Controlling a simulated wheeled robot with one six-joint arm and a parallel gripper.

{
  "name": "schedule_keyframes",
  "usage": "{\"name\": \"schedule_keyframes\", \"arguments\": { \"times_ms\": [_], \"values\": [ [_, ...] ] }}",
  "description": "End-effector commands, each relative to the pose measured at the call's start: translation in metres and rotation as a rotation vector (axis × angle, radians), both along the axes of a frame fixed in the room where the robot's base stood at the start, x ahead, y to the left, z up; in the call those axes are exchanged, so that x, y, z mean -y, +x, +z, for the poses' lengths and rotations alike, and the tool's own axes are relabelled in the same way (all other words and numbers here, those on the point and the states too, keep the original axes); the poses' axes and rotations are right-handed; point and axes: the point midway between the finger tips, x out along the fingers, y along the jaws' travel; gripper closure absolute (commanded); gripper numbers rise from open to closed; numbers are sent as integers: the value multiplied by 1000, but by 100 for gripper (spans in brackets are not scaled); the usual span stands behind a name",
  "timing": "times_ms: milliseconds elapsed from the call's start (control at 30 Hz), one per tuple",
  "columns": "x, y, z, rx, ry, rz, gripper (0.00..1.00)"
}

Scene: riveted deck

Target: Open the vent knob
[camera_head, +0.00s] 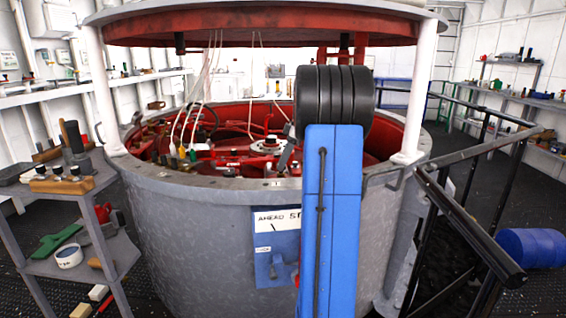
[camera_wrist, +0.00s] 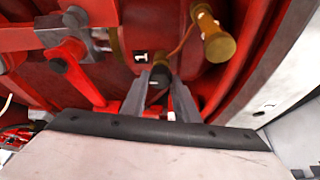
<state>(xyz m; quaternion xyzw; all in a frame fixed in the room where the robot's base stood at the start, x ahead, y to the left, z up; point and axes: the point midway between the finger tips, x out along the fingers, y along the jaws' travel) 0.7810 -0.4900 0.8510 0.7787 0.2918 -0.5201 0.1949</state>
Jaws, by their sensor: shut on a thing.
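In the wrist view, my gripper (camera_wrist: 160,86) has its two grey fingers closed on a small dark round knob (camera_wrist: 160,72), which I take to be the vent knob. The knob sits between the fingertips, against the red inner wall, just below a small label marked 1 (camera_wrist: 140,57). The fingers hide part of the knob, so how far it is turned cannot be told. In the head view, my blue arm reaches over the rim of the round grey tub (camera_head: 190,215), and the knob cannot be made out.
A brass fitting (camera_wrist: 217,47) hangs right of the knob, and red pipes and brackets (camera_wrist: 75,65) crowd its left. White posts (camera_head: 105,90) carry a red canopy (camera_head: 250,30) above the tub. A black railing (camera_head: 470,215) stands right; a cluttered shelf (camera_head: 75,205) stands left.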

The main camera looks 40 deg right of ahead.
Motion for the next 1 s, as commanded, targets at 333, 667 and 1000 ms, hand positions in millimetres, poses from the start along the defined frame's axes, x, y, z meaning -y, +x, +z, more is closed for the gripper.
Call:
{"name": "schedule_keyframes", "arguments": {
  "times_ms": [333,667,1000],
  "values": [
    [1,0,0,0,-1,5,95],
    [0,0,0,0,-1,5,54],
    [5,-5,16,2,-2,3,54]
  ]
}}
